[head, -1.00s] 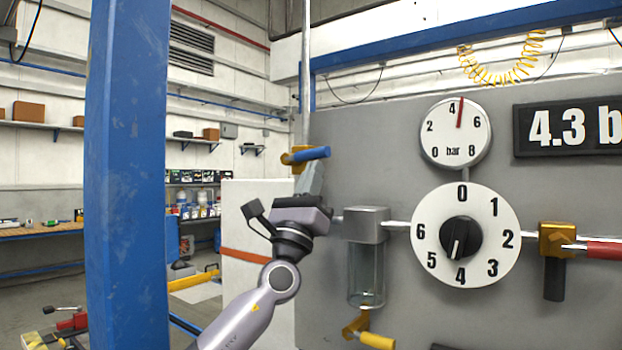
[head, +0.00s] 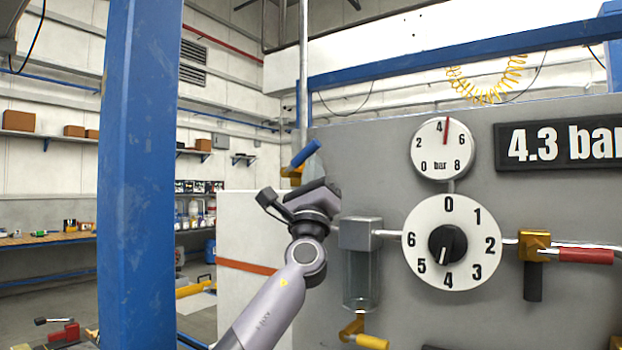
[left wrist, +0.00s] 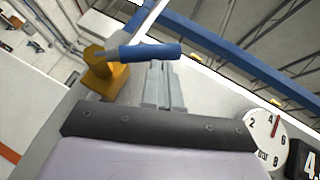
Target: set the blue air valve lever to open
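The blue air valve lever (head: 305,153) sits on a brass valve (head: 291,173) on the vertical pipe (head: 303,90) at the panel's left edge. In the head view it slants up to the right. In the left wrist view the lever (left wrist: 150,52) points right from its brass body (left wrist: 103,78). My left gripper (head: 314,166) is just below and right of the lever. In the left wrist view its fingers (left wrist: 163,75) are side by side, shut and empty, with tips close under the lever; I cannot tell whether they touch. My right gripper is not in view.
The grey panel carries a pressure gauge (head: 442,148), a numbered dial (head: 447,245), a filter bowl (head: 360,275), a red lever (head: 585,256) and a yellow lever (head: 371,341). A blue post (head: 138,180) stands at left.

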